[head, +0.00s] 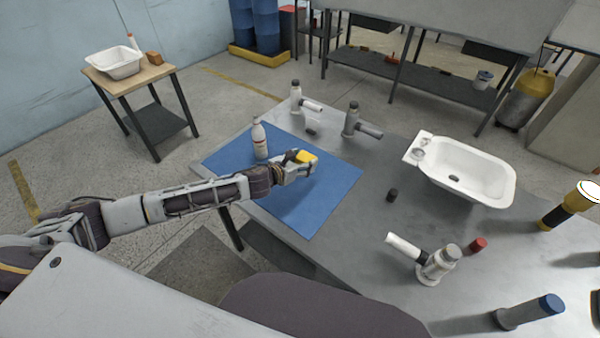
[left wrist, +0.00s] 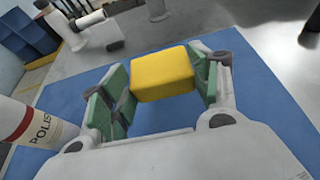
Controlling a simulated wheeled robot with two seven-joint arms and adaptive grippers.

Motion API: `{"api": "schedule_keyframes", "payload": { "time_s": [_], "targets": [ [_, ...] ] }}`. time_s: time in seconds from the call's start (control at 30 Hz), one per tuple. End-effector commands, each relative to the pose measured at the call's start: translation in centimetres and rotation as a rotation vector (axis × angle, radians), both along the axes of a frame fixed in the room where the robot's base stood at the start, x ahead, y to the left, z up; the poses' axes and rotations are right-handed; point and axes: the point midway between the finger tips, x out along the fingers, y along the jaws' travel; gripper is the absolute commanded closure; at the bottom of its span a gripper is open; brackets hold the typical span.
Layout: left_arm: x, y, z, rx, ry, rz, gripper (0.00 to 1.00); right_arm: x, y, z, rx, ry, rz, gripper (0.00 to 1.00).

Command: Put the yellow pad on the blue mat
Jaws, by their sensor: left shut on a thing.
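The yellow pad (head: 306,157) is between the fingers of my left gripper (head: 297,163), over the blue mat. In the left wrist view the pad (left wrist: 163,74) sits between the green-lined fingers, and my left gripper (left wrist: 160,90) is shut on it. The blue mat (head: 315,205) lies flat on the left part of the grey table; it also shows in the left wrist view (left wrist: 165,117). I cannot tell whether the pad touches the mat. My right gripper is not in view.
A white bottle (head: 260,140) stands on the mat left of the gripper. Grey fittings (head: 353,118) stand behind the mat. A white basin (head: 462,172) sits on the table at right, with a grey and white fitting (head: 437,264) in front of it.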

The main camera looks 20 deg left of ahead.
Motion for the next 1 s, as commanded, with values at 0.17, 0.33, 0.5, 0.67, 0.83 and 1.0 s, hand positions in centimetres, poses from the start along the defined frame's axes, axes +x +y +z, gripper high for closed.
{"api": "schedule_keyframes", "payload": {
  "time_s": [0.17, 0.33, 0.5, 0.67, 0.83, 1.0],
  "targets": [
    [0.0, -0.1, -1.5, -0.001, 0.000, -0.001, 0.54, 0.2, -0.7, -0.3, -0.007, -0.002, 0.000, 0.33],
    [0.0, 0.0, -1.5, -0.001, -0.001, -0.001, 0.54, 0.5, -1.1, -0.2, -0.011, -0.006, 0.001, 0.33],
    [0.0, 0.0, -1.6, -0.001, -0.001, -0.001, 0.54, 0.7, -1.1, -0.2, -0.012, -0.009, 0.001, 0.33],
    [0.0, 0.0, -2.5, -0.001, 0.001, 0.000, 0.54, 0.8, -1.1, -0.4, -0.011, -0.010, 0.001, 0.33],
    [0.0, 0.0, -4.4, -0.002, 0.002, 0.000, 0.54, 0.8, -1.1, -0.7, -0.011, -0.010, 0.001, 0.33],
    [0.0, 0.0, -5.3, -0.001, 0.000, -0.001, 0.54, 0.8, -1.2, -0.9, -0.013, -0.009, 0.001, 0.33]
  ]
}}
